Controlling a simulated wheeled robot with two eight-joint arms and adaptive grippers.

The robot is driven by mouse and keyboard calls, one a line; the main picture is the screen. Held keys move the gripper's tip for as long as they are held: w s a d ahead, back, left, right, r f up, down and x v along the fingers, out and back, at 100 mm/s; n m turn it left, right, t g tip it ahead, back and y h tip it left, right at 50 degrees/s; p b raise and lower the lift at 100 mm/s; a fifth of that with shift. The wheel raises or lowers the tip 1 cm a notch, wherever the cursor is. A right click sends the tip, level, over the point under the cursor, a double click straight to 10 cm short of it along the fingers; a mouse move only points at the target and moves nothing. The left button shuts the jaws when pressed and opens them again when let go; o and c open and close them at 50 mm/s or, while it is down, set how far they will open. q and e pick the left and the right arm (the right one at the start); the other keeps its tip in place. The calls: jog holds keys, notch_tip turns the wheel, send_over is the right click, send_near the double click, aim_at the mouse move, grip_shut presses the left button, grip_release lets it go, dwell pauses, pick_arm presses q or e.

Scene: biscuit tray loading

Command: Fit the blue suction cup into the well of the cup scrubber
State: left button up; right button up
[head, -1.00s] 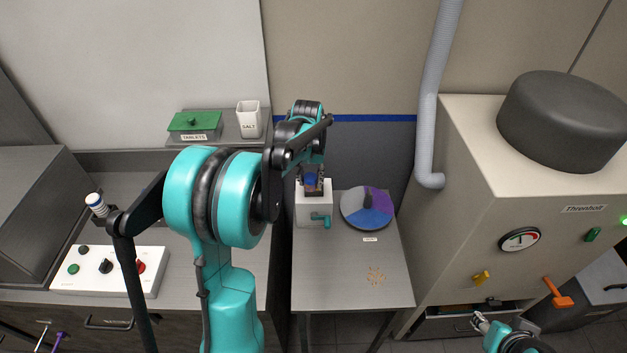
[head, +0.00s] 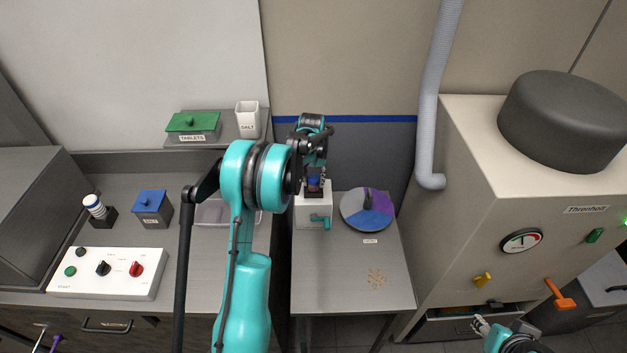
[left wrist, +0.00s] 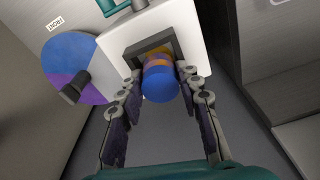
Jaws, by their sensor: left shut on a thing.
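The cup scrubber is a white block (head: 300,217) with a teal handle (head: 320,221) on the small side table. The dark square frame of its well (left wrist: 133,56) shows in the left wrist view. My left gripper (left wrist: 161,78) is shut on the blue suction cup (left wrist: 160,88), which has blue and orange bands. The cup is lined up over the well, its far end at or within the frame; how deep I cannot tell. The cup also shows small in the head view (head: 313,184).
A blue and purple disc (head: 366,210) with a dark knob stands right of the scrubber. A large beige machine (head: 480,200) stands right. A control panel (head: 110,272) and blue-lidded box (head: 151,204) are left.

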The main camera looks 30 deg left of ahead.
pick_arm(q)
jog(key=shift+s+d+f+b, duration=0.1)
jog(key=shift+f+b, duration=0.2)
jog(key=shift+b, duration=0.05)
jog(key=shift+s+d+f, duration=0.1)
jog(key=shift+s+f, duration=0.05)
jog(key=shift+s, duration=0.05)
jog(key=o, duration=0.9)
jog(key=shift+o, duration=0.6)
jog(key=shift+w+f, duration=0.25)
jog(key=shift+s+r, duration=0.1)
jog(key=shift+r, duration=0.05)
